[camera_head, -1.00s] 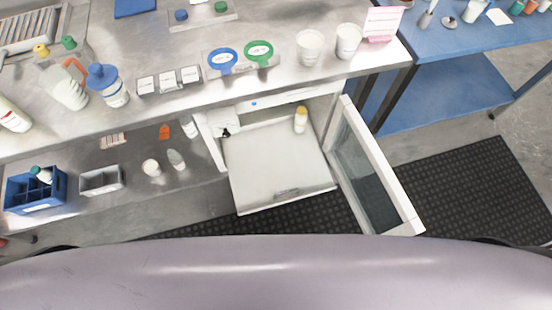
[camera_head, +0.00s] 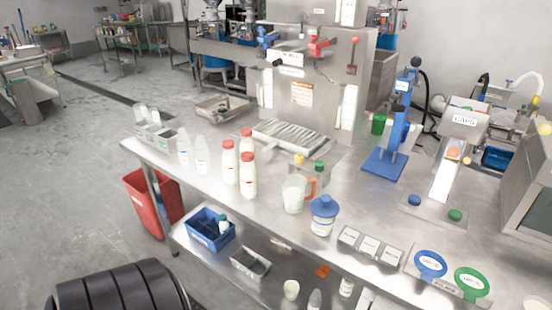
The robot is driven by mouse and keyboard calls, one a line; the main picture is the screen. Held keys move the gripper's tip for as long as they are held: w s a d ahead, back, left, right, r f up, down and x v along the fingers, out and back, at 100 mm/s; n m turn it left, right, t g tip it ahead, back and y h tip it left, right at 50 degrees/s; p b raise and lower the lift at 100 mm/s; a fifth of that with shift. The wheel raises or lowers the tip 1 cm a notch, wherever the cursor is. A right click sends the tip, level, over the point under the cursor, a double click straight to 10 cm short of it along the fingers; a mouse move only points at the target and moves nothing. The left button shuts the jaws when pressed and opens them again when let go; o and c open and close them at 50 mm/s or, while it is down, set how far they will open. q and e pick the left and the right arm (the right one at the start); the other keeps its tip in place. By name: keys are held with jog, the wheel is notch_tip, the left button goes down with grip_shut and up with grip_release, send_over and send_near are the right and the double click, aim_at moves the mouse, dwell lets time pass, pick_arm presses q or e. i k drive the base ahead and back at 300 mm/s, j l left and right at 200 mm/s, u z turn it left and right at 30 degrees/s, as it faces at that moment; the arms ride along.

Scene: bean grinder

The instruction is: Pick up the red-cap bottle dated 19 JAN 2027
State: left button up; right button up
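Three white bottles with red caps stand close together on the left part of the steel bench (camera_head: 330,262): a left one (camera_head: 230,165), a back one (camera_head: 246,148) and a front one (camera_head: 248,178). All are upright. Any dates on them are too small to read, so I cannot tell which one is dated 19 JAN 2027. Neither of my grippers is in view.
Two clear bottles (camera_head: 202,155) stand left of the red caps. A blue-lidded jar (camera_head: 323,217) and a jug (camera_head: 293,195) stand to the right. A blue crate (camera_head: 211,231) sits on the lower shelf. A red bin (camera_head: 150,196) stands by the bench's left end.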

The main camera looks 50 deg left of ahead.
aim_at(247, 171)
jog(key=u, duration=1.8)
